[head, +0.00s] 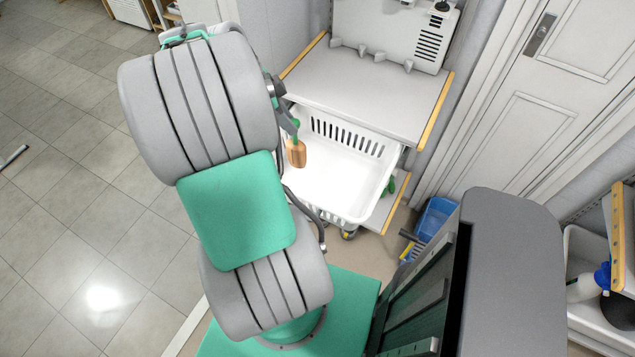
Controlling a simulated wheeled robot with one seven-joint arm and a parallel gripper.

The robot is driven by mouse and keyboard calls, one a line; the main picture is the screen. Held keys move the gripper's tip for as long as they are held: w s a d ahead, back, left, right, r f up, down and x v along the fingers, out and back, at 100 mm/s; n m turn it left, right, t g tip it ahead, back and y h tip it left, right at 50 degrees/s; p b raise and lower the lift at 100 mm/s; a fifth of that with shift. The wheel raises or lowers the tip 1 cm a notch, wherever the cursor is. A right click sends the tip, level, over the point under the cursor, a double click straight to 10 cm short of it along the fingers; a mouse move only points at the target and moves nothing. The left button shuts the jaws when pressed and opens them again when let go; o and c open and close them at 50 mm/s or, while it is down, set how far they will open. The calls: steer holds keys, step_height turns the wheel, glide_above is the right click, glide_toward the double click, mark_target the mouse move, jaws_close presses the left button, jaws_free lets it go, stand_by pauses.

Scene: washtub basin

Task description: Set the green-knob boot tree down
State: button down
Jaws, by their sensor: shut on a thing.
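The green-knob boot tree has a tan wooden block (296,153) at its lower end and a green upper part beside my gripper. My gripper (291,125) is mostly hidden behind my arm; its dark end shows at the boot tree's green part and is shut on it. The boot tree hangs roughly upright, wood down, over the left part of a white slotted basin (345,180). I cannot tell whether its lower end touches the basin.
A grey-white shelf (370,95) with wooden edges overhangs the back of the basin. A green object (391,186) lies on a lower board at the basin's right. A blue bin (434,218) stands further right. The basin's visible floor looks clear.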

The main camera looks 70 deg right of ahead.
mark_target(288, 152)
steer(key=shift+w+f+b, duration=0.2)
steer(key=shift+f+b, duration=0.1)
steer(key=shift+f, duration=0.25)
steer(key=shift+w+f+b, duration=0.15)
steer(key=shift+f+b, duration=0.1)
steer(key=shift+f, duration=0.3)
step_height(288, 152, down, 10)
steer(key=shift+w+r+p, duration=0.1)
steer(key=shift+r+p, duration=0.05)
steer(key=shift+p, duration=0.2)
steer(key=shift+f, duration=0.2)
steer(key=c, duration=1.1)
jaws_free()
steer(key=shift+a+r, duration=0.1)
